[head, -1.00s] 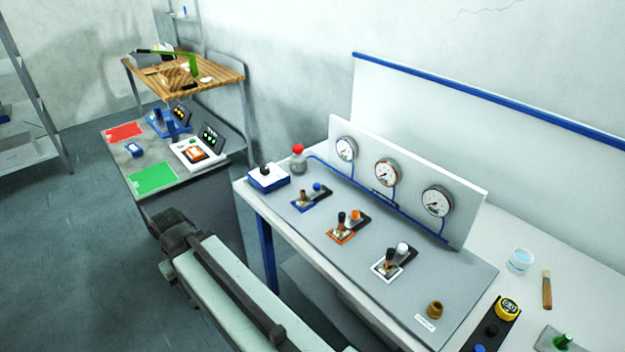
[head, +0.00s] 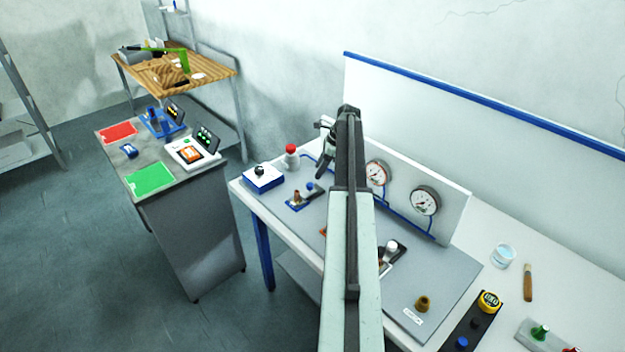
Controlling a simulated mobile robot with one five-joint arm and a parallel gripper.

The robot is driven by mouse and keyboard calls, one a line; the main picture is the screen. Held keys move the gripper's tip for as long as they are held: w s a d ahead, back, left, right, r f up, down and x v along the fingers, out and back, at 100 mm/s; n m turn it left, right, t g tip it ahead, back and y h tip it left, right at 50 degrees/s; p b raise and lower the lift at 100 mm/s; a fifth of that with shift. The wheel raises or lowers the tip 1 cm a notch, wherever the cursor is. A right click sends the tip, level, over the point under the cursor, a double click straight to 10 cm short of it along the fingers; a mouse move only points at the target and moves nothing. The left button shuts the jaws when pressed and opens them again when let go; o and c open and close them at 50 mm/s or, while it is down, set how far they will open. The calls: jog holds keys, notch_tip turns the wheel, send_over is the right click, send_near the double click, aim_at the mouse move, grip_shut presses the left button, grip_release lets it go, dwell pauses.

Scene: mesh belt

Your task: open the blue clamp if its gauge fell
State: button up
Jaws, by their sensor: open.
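The blue clamp (head: 300,198), with a blue-edged base, a brown handle and a blue knob, sits on the grey panel at the left. The leftmost gauge, on the backboard behind it, is hidden by my arm. The middle gauge (head: 376,174) and right gauge (head: 424,201) show, but their needles are too small to read surely. My gripper (head: 323,158) is open and appears above and behind the blue clamp in the picture, apart from it. The orange clamp (head: 323,231) is almost wholly hidden behind my arm. The white clamp (head: 391,250) is partly hidden.
A white-and-blue box (head: 263,180) and a red-capped bottle (head: 291,155) stand left of the blue clamp. A brass piece (head: 422,304) lies at the front right. A cup (head: 503,255) and brush (head: 528,283) lie farther right. A side table with green (head: 150,178) and red mats stands left.

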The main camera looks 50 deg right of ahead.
aim_at(310, 184)
jog(key=b+x, duration=0.7)
jog(key=x, duration=0.1)
jog(key=shift+f, duration=0.1)
jog(key=shift+a, duration=0.1)
jog(key=shift+c, duration=0.3)
grip_shut()
dwell(0.9)
